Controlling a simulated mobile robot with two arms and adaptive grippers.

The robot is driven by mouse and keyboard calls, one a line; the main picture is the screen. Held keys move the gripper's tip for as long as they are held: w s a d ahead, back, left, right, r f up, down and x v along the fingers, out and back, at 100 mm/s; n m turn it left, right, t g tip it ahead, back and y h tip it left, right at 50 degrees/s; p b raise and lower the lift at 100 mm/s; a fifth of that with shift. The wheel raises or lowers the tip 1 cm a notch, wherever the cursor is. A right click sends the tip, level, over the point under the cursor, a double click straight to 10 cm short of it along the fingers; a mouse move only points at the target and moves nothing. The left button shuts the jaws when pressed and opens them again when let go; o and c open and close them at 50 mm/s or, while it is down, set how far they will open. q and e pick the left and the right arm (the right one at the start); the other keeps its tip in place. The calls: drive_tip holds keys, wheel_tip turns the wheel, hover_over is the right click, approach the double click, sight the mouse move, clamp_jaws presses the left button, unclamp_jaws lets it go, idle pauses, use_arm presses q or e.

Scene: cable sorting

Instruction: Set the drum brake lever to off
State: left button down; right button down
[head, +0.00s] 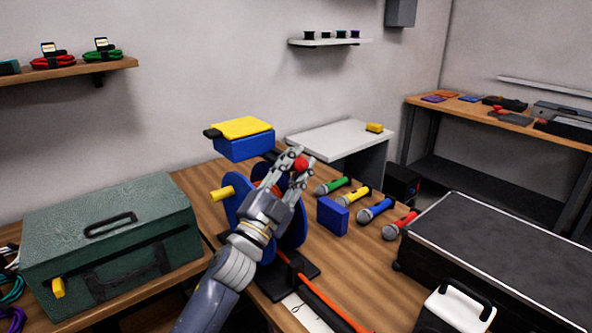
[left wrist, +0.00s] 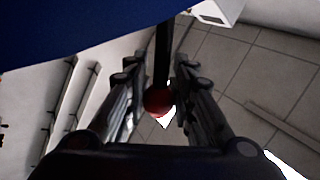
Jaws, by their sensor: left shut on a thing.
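The cable drum (head: 236,206) has blue flanges and a yellow crank handle (head: 221,194), and stands on a black base on the wooden table. Its brake lever shows in the left wrist view as a black rod (left wrist: 162,55) with a red ball knob (left wrist: 158,102). The red knob (head: 300,164) also shows in the head view, at the fingertips of my left gripper (head: 294,165). My left gripper is shut on the knob, with a finger on either side of it (left wrist: 160,95). My arm hides part of the drum. I see no brake markings. My right gripper is not in view.
A green case (head: 110,245) stands left of the drum. A blue block (head: 332,216) and several microphones (head: 375,210) lie to the right, near a large black case (head: 500,250). A blue and yellow box (head: 242,142) shows behind the drum. An orange cable (head: 325,300) runs toward the front.

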use_arm(q)
drive_tip(key=shift+f, duration=0.35)
drive_tip(key=c, duration=1.5)
unclamp_jaws()
drive_tip(key=shift+o, duration=0.9)
drive_tip(key=shift+a, duration=0.1)
drive_tip(key=shift+r, duration=0.2)
drive_tip(key=shift+s, duration=0.1)
drive_tip(key=v, duration=1.2)
drive_tip(key=shift+f, duration=0.1)
